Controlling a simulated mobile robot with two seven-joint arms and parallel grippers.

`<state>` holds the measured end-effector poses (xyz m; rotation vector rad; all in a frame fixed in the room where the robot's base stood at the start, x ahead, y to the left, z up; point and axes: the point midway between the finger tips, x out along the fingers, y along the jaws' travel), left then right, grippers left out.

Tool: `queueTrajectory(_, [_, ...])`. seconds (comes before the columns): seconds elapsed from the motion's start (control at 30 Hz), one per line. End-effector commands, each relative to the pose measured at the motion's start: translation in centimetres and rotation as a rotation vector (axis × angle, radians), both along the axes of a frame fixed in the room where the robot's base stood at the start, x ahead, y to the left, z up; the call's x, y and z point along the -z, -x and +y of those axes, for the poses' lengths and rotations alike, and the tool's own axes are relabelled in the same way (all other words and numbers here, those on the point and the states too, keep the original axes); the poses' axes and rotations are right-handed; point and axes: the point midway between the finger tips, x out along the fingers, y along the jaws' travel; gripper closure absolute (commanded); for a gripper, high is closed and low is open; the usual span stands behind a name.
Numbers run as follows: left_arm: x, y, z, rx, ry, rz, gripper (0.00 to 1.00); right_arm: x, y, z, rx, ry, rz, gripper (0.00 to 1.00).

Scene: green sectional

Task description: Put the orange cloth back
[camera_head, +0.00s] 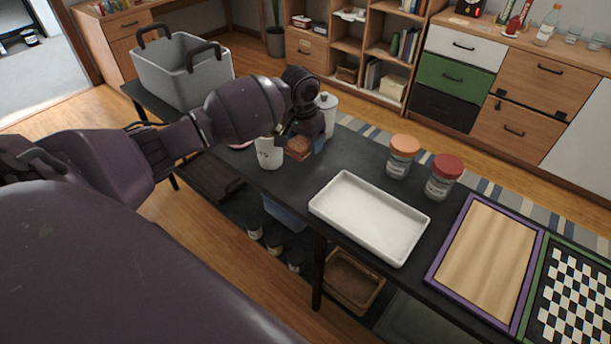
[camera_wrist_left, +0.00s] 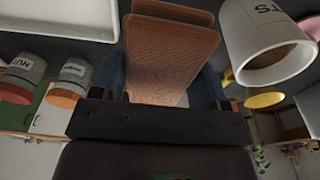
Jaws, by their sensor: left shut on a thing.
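The orange cloth (camera_head: 299,149) looks orange-brown and folded. My left gripper (camera_head: 303,138) is shut on it over the dark table (camera_head: 285,185), just right of a white cup (camera_head: 269,153). In the left wrist view the cloth (camera_wrist_left: 165,55) lies between the blue fingers of the left gripper (camera_wrist_left: 160,88), with its folded layers showing. The cup (camera_wrist_left: 265,45) is close beside it there, apart from the cloth. The head view does not show clearly whether the cloth touches the table. My right gripper is in neither view.
An empty white tray (camera_head: 368,217) lies on the table nearer me. Jars with orange (camera_head: 404,145) and red (camera_head: 447,168) lids stand behind it. A white canister (camera_head: 328,113) stands behind the gripper. A grey basket (camera_head: 184,75) is at the far left; a wooden board (camera_head: 487,262) is right.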

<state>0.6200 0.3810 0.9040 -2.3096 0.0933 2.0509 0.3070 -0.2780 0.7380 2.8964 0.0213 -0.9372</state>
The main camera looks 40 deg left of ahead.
Motion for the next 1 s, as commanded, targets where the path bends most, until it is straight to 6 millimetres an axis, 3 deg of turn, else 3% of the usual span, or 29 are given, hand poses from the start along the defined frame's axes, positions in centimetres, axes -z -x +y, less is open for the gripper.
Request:
queueTrajectory(0.1, [3.1,0.1,0.0,-0.001,0.000,0.005,0.57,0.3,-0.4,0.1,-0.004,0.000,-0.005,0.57])
queueTrajectory(0.3, [6.6,0.1,0.0,-0.002,0.001,0.004,0.57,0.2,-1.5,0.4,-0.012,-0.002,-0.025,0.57])
queueTrajectory(0.63, [8.6,0.0,0.0,-0.001,-0.001,0.001,0.57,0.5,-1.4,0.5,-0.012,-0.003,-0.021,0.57])
queueTrajectory(0.9, [12.9,0.1,0.0,-0.002,0.001,0.004,0.57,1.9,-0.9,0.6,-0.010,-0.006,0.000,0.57])
queueTrajectory(1.0, [13.6,0.0,0.0,-0.002,0.000,0.001,0.57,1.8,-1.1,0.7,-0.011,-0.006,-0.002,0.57])
